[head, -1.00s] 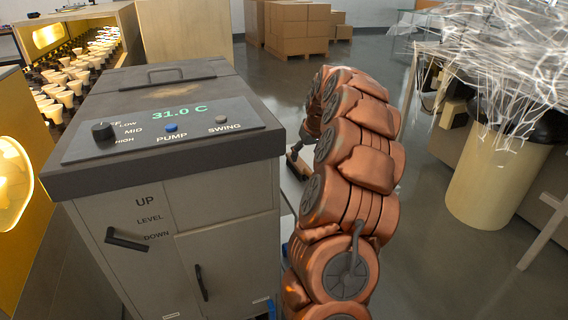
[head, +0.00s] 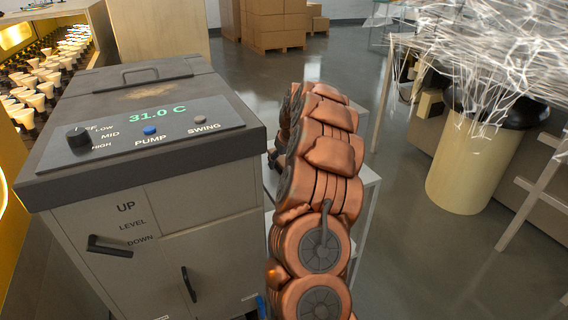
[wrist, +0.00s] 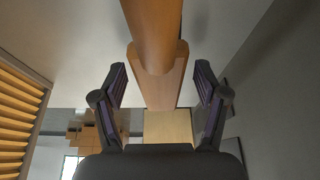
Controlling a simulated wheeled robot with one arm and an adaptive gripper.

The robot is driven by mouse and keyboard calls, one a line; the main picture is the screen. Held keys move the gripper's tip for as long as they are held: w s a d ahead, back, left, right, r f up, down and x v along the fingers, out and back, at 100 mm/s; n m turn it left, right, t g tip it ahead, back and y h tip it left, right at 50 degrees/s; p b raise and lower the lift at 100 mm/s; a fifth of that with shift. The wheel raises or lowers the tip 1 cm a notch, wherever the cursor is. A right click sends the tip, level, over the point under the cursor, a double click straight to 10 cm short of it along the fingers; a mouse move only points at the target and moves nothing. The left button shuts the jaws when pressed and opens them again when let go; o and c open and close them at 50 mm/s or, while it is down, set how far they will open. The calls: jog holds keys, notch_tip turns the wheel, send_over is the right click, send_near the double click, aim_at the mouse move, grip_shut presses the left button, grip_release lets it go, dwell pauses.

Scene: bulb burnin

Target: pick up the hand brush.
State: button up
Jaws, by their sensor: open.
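In the wrist view my gripper (wrist: 160,70) is open, with its two dark fingers apart. A smooth brown wooden piece, which looks like the hand brush (wrist: 152,32), runs from the top edge down between the fingers. A gap shows on each side, and the fingers do not appear to press on it. I see no bristles in this view. In the head view my copper-coloured arm hides the brush and most of the gripper.
A grey machine (head: 140,165) reading 31.0 C stands close at left of my arm. A grey metal stand (head: 368,180) is partly hidden behind the arm. A bin (head: 465,170) and a web-covered table are at right. Boxes (head: 275,22) stand at the back, with clear floor between.

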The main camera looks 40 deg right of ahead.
aim_at(282, 161)
jog(key=c, duration=1.3)
jog(key=shift+r, duration=0.15)
jog(key=shift+d+r, duration=0.1)
jog(key=shift+r, duration=1.6)
jog(key=shift+s+a+f, duration=0.1)
jog(key=shift+s+a, duration=0.3)
jog(key=shift+s, duration=0.15)
jog(key=shift+s+a+b, duration=0.3)
jog(key=shift+s+b, duration=0.05)
jog(key=shift+s, duration=0.1)
jog(key=s+a, duration=0.2)
jog(key=s, duration=0.1)
jog(key=s+a+r+b, duration=0.1)
jog(key=s+a, duration=0.2)
jog(key=s, duration=0.1)
jog(key=s+a, duration=0.2)
jog(key=s, duration=0.2)
jog(key=shift+s+a+r, duration=0.15)
jog(key=shift+a+r, duration=0.15)
jog(key=shift+a, duration=0.05)
